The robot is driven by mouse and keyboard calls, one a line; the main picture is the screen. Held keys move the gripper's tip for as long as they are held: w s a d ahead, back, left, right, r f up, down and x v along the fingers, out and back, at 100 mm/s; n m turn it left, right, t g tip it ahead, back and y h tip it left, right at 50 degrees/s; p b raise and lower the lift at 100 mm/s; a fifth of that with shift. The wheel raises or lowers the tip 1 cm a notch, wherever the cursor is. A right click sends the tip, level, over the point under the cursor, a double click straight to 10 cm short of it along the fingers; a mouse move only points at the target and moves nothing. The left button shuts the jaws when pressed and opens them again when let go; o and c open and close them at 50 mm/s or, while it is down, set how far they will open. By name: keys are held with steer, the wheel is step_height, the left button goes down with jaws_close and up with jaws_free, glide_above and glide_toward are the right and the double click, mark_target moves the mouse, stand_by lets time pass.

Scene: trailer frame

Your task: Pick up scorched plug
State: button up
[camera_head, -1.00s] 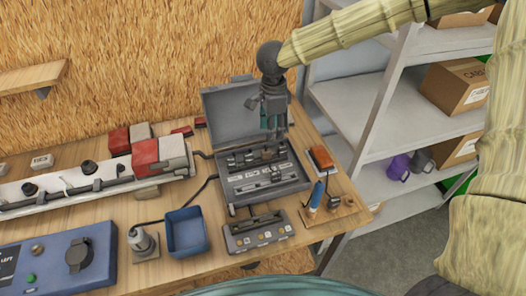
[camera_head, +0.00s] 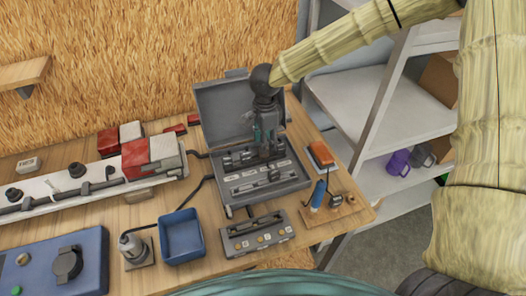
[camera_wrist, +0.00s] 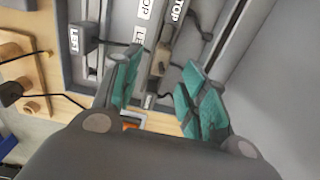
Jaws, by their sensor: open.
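A small tan-brown plug-like piece (camera_wrist: 163,57) sits in the open grey case (camera_head: 235,207), in a row of dark parts with white labels. I cannot tell for sure whether it is the scorched plug, since no burn mark is clear. My gripper (camera_wrist: 162,62) is open, its teal-padded fingers on either side of this piece with a visible gap. In the head view my gripper (camera_head: 265,150) points down over the case's back row and hides the piece.
The case's raised lid (camera_head: 232,108) stands behind my gripper. A blue bin (camera_head: 182,236) and a labelled grey block (camera_head: 257,236) stand in front. An orange-topped box (camera_head: 320,153) and a blue-handled tool (camera_head: 317,195) lie to the right. A grey shelf (camera_head: 395,115) stands further right.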

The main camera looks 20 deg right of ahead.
steer(key=shift+f+p, duration=1.25)
steer(key=shift+f, duration=1.35)
steer(key=c, duration=0.9)
